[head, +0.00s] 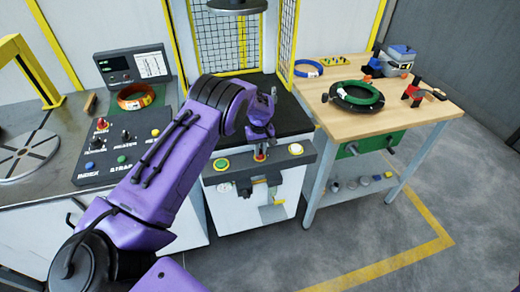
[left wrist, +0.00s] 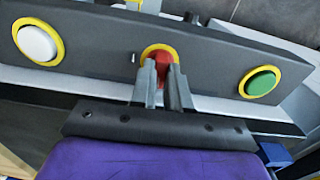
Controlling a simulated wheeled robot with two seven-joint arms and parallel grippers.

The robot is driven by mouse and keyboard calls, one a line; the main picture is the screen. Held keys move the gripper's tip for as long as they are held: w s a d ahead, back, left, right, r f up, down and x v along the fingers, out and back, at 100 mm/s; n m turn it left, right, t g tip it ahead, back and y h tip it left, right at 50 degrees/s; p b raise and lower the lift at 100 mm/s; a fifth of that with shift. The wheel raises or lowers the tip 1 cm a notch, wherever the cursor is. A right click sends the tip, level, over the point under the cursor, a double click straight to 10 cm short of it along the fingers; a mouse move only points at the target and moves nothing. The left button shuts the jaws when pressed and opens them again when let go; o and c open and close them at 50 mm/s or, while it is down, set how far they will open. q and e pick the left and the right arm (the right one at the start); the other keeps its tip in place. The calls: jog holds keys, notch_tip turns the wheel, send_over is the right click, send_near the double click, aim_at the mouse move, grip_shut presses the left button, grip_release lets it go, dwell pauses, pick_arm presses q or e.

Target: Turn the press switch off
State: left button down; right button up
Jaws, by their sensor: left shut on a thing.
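The press switch is a red knob with a yellow ring (left wrist: 162,57) in the middle of the dark press panel (left wrist: 215,62). In the head view the red knob (head: 260,156) shows just below my left gripper (head: 260,148), mostly hidden by it. In the left wrist view my left gripper (left wrist: 162,78) has its two fingers on either side of the red knob and is shut on it. Whether the knob is turned cannot be told. My right gripper is in neither view.
A white button (left wrist: 38,43) and a green button (left wrist: 261,82) flank the knob. Left is a control box (head: 118,145) and an orange coil (head: 136,96). Right is a wooden table (head: 340,122) with a black-and-green coil (head: 357,97). Yellow-framed mesh guards (head: 220,40) stand behind.

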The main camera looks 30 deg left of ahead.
pick_arm(q)
jog(key=c, duration=1.2)
grip_release()
jog(key=shift+o, duration=0.5)
jog(key=shift+w+a+f, duration=0.15)
notch_tip(320, 180, up, 11)
jog(key=b, duration=0.2)
jog(key=shift+f, duration=0.2)
